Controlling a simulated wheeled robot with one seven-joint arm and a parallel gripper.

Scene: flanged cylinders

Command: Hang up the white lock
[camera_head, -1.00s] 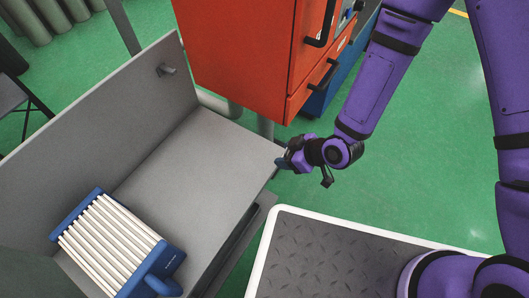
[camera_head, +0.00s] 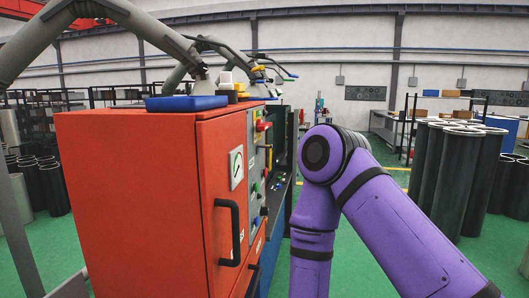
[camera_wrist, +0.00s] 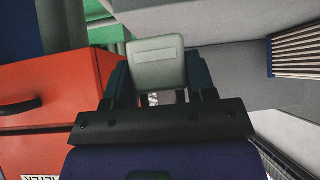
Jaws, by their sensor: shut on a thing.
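The white lock (camera_wrist: 158,60) shows in the wrist view as a pale, rounded block with a faint rectangular outline on its face. My gripper (camera_wrist: 159,88) is shut on it, with one dark finger on each side. The grey bench (camera_wrist: 225,75) lies behind and to the right of the lock. The gripper and the lock are outside the head view. I cannot make out a hook in either current view.
An orange cabinet (camera_head: 140,200) with a black handle (camera_head: 230,233) stands left of my arm in the head view; it also shows in the wrist view (camera_wrist: 45,75). A rack of pale rods (camera_wrist: 296,50) is at upper right. Dark cylinders (camera_head: 458,180) stand farther right.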

